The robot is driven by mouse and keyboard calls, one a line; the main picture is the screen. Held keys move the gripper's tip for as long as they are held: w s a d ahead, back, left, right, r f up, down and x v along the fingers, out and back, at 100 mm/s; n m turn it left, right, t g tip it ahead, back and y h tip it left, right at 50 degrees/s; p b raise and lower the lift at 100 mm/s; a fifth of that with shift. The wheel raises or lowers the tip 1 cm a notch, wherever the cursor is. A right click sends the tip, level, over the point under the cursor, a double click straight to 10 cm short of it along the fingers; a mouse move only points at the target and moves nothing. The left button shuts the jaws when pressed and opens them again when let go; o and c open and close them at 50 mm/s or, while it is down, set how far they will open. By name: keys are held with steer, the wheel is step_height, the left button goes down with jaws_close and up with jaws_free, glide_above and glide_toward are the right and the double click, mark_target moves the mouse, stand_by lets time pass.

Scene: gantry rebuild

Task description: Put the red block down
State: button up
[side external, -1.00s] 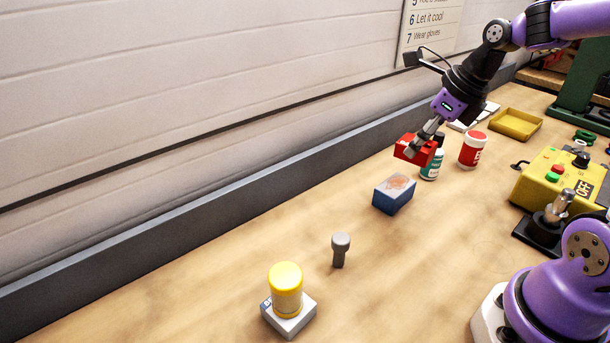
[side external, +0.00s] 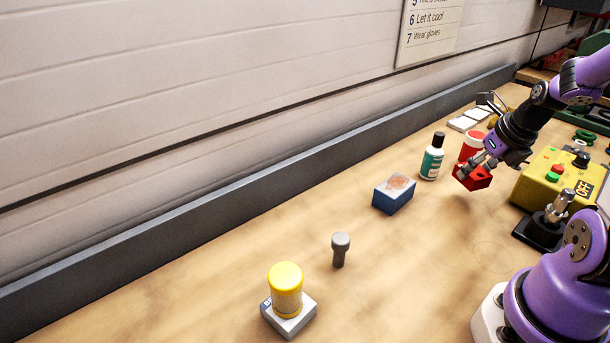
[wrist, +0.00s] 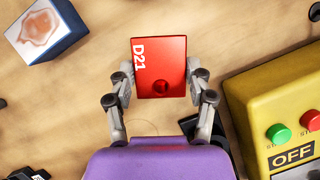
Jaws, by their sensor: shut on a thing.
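My gripper (side external: 473,171) is shut on the red block (side external: 474,180) and holds it in front of the red jar, left of the yellow control box. In the wrist view the red block (wrist: 159,68) sits between the two fingers of my gripper (wrist: 160,85). I cannot tell the exact height of the block above the table.
A blue box (side external: 393,194), a green-white bottle (side external: 432,158) and a red jar (side external: 470,146) stand nearby. The yellow control box (side external: 552,182) is to the right. The table (side external: 430,250) is clear in front.

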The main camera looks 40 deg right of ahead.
mark_target(471, 187)
steer(key=shift+f, duration=2.5)
steer(key=shift+f, duration=0.15)
steer(key=o, duration=1.3)
steer(key=shift+o, duration=0.2)
